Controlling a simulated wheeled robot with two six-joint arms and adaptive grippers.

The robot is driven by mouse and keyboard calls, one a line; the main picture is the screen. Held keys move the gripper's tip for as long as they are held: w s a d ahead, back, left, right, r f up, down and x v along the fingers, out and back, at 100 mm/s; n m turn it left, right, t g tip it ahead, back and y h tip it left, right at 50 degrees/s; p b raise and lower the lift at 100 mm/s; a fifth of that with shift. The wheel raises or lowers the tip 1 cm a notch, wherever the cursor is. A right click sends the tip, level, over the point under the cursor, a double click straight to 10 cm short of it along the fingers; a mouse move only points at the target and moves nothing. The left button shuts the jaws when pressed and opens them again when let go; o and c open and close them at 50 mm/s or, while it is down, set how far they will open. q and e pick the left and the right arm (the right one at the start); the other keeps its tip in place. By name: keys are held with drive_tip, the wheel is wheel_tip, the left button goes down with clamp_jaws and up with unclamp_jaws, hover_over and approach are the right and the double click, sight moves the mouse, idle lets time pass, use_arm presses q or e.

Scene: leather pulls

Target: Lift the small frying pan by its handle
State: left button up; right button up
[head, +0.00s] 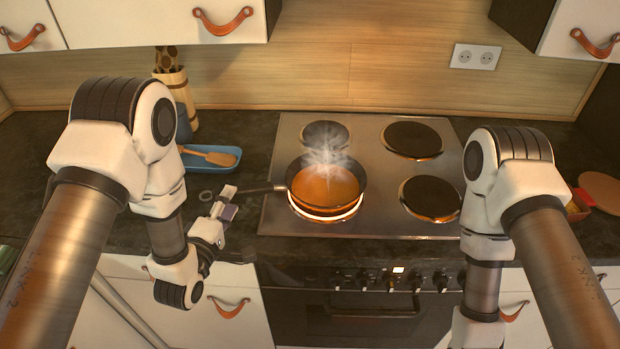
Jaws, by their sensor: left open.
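The small frying pan (328,188) sits on the glowing front left burner of the stove, with orange-brown contents and steam rising from it. Its dark handle (262,189) points left, past the edge of the cooktop. My left gripper (231,201) is open at the left end of the handle, with its fingers pointing right and up. I cannot tell whether the handle's end lies between the fingers or whether they touch it. My right arm shows at the right, but its gripper is out of view.
The steel cooktop (375,222) has three other burners with nothing on them. A blue tray (228,158) with a wooden utensil and a holder of utensils (178,88) stand at the left. A round board (600,190) lies at the far right.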

sight(235, 196)
use_arm(q)
drive_tip(key=x, duration=0.4)
drive_tip(key=shift+a+f, duration=0.1)
drive_tip(key=shift+f, duration=0.25)
drive_tip(key=shift+s, duration=0.3)
clamp_jaws()
drive_tip(key=shift+w, duration=0.1)
use_arm(e)
drive_tip(key=shift+w+r, duration=0.2)
drive_tip(key=shift+r, duration=0.35)
